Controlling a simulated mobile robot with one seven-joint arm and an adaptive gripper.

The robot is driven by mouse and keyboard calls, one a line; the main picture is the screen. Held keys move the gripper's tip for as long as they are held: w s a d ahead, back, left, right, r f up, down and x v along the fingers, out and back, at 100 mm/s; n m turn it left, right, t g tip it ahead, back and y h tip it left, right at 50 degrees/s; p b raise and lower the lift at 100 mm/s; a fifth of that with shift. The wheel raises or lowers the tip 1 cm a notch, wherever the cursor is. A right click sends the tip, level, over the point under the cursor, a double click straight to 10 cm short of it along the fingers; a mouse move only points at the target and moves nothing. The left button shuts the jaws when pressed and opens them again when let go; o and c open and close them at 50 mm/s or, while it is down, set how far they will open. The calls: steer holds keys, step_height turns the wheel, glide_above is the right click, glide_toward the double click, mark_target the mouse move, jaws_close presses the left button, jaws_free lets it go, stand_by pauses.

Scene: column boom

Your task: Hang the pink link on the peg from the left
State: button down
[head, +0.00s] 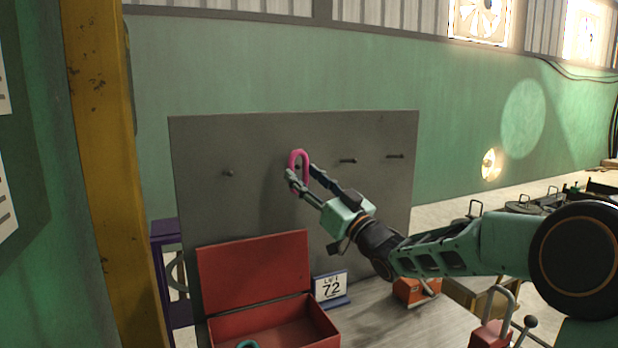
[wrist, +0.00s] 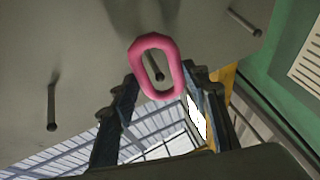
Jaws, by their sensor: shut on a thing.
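The pink link (head: 292,158) is an upright oval ring in front of the grey board (head: 200,140). My gripper (head: 302,171) is shut on its lower part, one finger on each side. In the wrist view the link (wrist: 143,42) stands between my fingertips (wrist: 160,82). The second peg from the left shows through the link's opening in the wrist view (wrist: 158,68); I cannot tell whether its tip passes through the ring. The leftmost peg (head: 228,173) is bare. Two more bare pegs (head: 347,161) (head: 395,156) stand to the right.
An open red box (head: 252,272) stands below the board on the table, beside a sign reading 72 (head: 331,287). A yellow column (head: 105,150) rises at the left. Orange and red items with handles stand at the lower right. The space before the board's upper part is otherwise clear.

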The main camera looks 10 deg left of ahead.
steer(key=shift+w+a+f+p, duration=0.25)
steer(key=shift+w+a+p, duration=0.3)
steer(key=shift+w+a, duration=0.55)
steer(key=shift+w+a+f+b, duration=0.2)
steer(key=shift+w+f+b, duration=0.35)
steer(key=shift+b, duration=0.25)
steer(key=c, duration=1)
jaws_free()
steer(key=shift+f, duration=0.1)
